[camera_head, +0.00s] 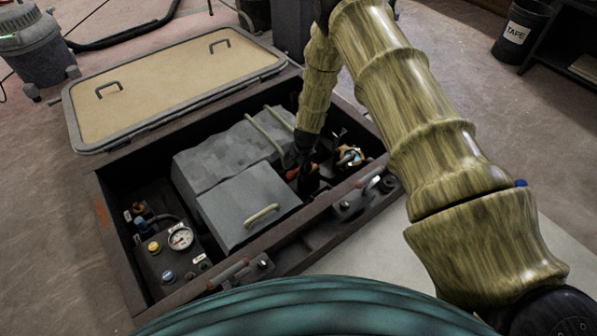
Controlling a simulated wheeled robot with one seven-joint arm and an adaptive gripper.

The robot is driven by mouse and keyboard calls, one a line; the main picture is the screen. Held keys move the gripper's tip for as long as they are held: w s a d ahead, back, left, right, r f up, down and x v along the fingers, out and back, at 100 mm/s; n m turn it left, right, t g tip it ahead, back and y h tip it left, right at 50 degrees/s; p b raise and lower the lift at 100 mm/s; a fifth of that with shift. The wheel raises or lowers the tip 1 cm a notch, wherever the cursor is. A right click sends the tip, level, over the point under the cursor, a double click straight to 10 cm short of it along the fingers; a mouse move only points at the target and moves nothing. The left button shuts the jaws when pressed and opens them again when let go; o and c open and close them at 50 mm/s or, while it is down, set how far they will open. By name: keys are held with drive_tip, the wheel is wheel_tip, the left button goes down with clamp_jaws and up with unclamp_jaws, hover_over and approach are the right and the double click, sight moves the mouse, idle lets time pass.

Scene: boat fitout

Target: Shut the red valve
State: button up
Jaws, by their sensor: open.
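A small red part (291,174), which looks like the red valve's handle, shows beside the right end of the grey engine cover inside the open hatch box. My gripper (304,172) points down into the box right next to it. Its dark fingers are open, but they are small and blend with the dark interior. I cannot tell whether a finger touches the red part. The valve's body and the handle's full angle are hidden by my gripper and the shadow.
A brass fitting (350,157) sits just right of my gripper. The grey engine cover (250,205) with handles fills the middle. A gauge panel (170,262) is at left. The box's raised rim (255,236) and clamps bound the space. The lid (170,85) lies open behind.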

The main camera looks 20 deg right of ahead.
drive_tip(key=shift+w+f, duration=0.15)
drive_tip(key=shift+f, duration=0.5)
drive_tip(key=shift+c, duration=0.2)
clamp_jaws()
